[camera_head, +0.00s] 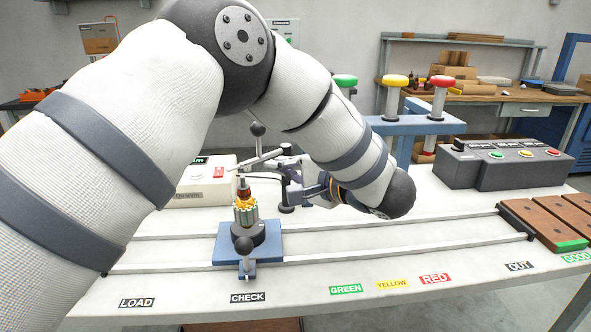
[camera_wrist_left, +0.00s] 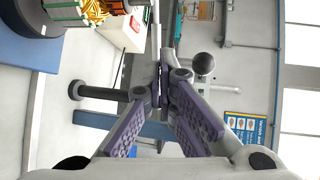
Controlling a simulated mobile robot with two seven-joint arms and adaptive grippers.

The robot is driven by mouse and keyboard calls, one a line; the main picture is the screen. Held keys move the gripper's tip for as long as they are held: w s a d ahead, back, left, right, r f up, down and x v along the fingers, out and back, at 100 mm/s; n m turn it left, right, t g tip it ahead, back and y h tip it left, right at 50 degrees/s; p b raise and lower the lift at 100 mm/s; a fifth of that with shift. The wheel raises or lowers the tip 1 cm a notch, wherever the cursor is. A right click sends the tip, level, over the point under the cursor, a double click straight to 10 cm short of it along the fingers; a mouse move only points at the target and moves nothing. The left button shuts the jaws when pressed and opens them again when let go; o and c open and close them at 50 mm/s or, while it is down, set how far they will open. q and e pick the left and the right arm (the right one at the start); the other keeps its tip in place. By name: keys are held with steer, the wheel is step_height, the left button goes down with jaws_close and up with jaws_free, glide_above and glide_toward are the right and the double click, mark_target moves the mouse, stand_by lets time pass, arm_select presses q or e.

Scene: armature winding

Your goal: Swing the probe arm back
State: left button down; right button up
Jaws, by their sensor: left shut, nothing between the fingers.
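The armature (camera_head: 246,212), with copper windings and a light grey core, stands upright in a dark round holder on a blue base (camera_head: 222,248) at the CHECK label. The probe arm (camera_head: 262,159) is a thin pale bar reaching toward the space above the armature, with a dark ball knob (camera_head: 257,129) on a short stalk. In the left wrist view the knob (camera_wrist_left: 203,63) is just beyond the fingers. My left gripper (camera_head: 287,172) is shut and empty beside the probe arm; whether it touches it I cannot tell. Its fingertips also meet in the wrist view (camera_wrist_left: 161,92). My right gripper is out of view.
A pale meter box (camera_head: 205,190) stands behind the armature. Rails (camera_head: 350,224) run along the bench to brown trays (camera_head: 548,222) at right. Green, yellow and red mushroom lamps or buttons (camera_head: 396,82) stand on a blue bracket. A dark button box (camera_head: 500,168) sits at back right.

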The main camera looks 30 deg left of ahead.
mark_target(253, 160)
arm_select(q)
steer(key=x, duration=0.6)
steer(key=shift+w+a+f, duration=0.1)
steer(key=shift+w+a, duration=0.05)
steer(key=shift+a, duration=0.15)
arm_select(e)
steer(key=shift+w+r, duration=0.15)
